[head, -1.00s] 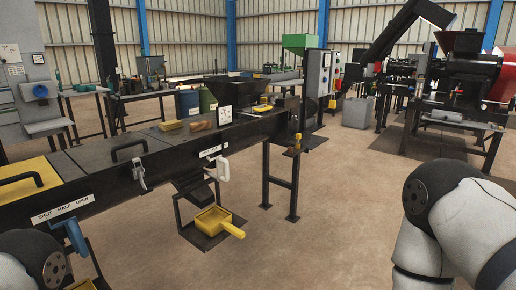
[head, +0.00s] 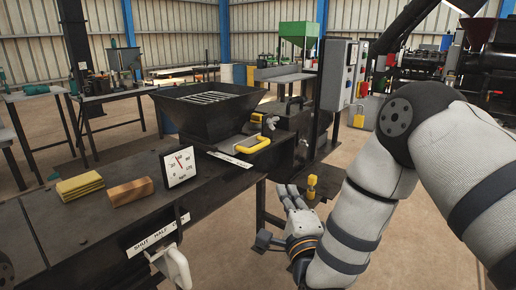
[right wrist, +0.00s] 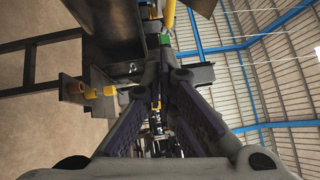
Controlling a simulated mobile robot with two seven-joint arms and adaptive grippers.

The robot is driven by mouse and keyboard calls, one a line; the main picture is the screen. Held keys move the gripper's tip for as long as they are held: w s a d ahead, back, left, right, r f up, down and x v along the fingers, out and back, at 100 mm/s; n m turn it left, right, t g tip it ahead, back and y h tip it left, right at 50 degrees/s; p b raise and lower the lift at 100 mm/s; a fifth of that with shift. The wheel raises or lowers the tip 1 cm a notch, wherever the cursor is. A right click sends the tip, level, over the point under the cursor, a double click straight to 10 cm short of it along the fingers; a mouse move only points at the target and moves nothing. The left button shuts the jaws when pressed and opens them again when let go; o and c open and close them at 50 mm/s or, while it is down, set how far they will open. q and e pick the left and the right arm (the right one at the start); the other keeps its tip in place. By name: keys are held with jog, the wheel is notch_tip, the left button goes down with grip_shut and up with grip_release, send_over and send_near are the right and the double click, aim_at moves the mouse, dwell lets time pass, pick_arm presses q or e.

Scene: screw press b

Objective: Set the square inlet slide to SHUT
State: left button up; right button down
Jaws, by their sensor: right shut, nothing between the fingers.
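The square black hopper (head: 208,104) with a grate in its mouth stands on the machine bed. A slide with a yellow handle (head: 255,145) sticks out at its near right side. A pale label strip (head: 230,159) lies beside the handle; its words are too small to read, so I cannot tell the setting. My right gripper (head: 291,192) is shut and empty, lower and to the right of the yellow handle, apart from it. Its fingers (right wrist: 157,75) meet in the right wrist view, where a yellow bar (right wrist: 168,14) shows at the top edge. My left gripper is out of view.
A white-handled slide (head: 175,266) with a SHUT HALF OPEN label (head: 157,237) is on the bed's near side. A dial gauge (head: 180,166), wooden block (head: 130,191) and yellow block (head: 80,187) stand on top. A yellow-topped post (head: 312,186) is beside my right gripper.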

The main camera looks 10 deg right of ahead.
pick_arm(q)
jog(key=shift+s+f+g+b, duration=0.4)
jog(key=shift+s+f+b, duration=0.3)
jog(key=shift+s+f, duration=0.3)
pick_arm(e)
send_near(247, 146)
jog(key=shift+w+d+r, duration=0.1)
jog(key=shift+w+d, duration=0.15)
jog(key=shift+d, duration=0.4)
jog(key=shift+w+d+r, duration=0.1)
jog(key=shift+w+d, duration=0.1)
jog(key=shift+d, duration=0.5)
jog(key=shift+w+d+r, duration=0.1)
jog(key=shift+w+d, duration=0.15)
jog(key=shift+d, duration=0.4)
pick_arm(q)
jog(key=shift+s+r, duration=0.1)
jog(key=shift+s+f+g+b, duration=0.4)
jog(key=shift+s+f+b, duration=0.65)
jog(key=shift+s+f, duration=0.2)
pick_arm(e)
jog(key=w+a, duration=0.1)
jog(key=w, duration=0.1)
jog(key=w+a, duration=0.2)
jog(key=shift+w+a, duration=0.2)
jog(key=shift+a, duration=0.05)
